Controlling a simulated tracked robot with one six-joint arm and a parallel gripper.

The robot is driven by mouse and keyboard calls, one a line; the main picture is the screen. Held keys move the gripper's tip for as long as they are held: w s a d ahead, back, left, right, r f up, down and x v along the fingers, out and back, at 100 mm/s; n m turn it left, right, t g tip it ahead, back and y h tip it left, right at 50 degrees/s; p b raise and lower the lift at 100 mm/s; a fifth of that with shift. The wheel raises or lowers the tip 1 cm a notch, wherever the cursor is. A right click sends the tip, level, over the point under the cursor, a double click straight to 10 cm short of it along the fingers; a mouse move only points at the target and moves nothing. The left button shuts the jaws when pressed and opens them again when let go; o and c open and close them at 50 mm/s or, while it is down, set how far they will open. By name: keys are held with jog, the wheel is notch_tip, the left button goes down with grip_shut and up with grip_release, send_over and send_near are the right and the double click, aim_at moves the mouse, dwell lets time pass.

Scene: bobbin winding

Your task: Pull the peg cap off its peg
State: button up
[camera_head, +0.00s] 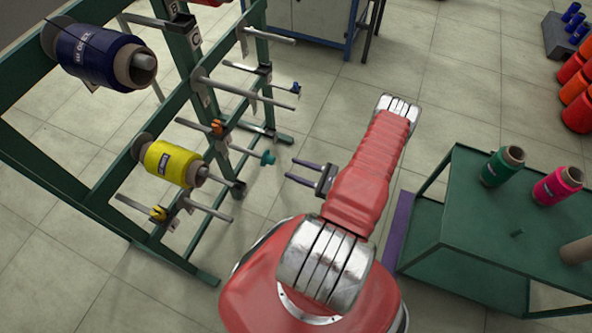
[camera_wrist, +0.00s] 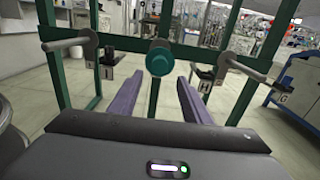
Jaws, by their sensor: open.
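The peg cap (camera_head: 268,158) is a small teal knob on the end of a peg (camera_head: 200,130) that sticks out of the green rack. In the wrist view the teal cap (camera_wrist: 159,62) faces me near the middle, just beyond and above the gap between my fingers, and hides most of its peg. My gripper (camera_head: 291,170) is open and empty, its two dark purple fingers pointing at the cap from the right with a short gap left between. In the wrist view the fingers (camera_wrist: 155,82) stand to the left and right below the cap.
The green rack (camera_head: 95,195) has several bare metal pegs close around the cap. A yellow bobbin (camera_head: 172,163) and a dark blue bobbin (camera_head: 95,55) hang on it. A green table (camera_head: 462,215) with several bobbins stands at right. Floor between is clear.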

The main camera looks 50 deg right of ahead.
aim_at(274, 161)
jog(key=shift+x, duration=4.5)
jog(key=shift+a, duration=0.1)
grip_shut()
jog(key=shift+s, duration=0.15)
jog(key=shift+s+d, duration=0.35)
jog(key=shift+s, duration=0.3)
jog(key=shift+s+d, duration=0.1)
jog(key=shift+s, duration=0.25)
jog(key=shift+s+d, duration=0.15)
jog(key=shift+s, duration=0.15)
jog(key=shift+s+d, duration=0.1)
jog(key=shift+s, duration=0.25)
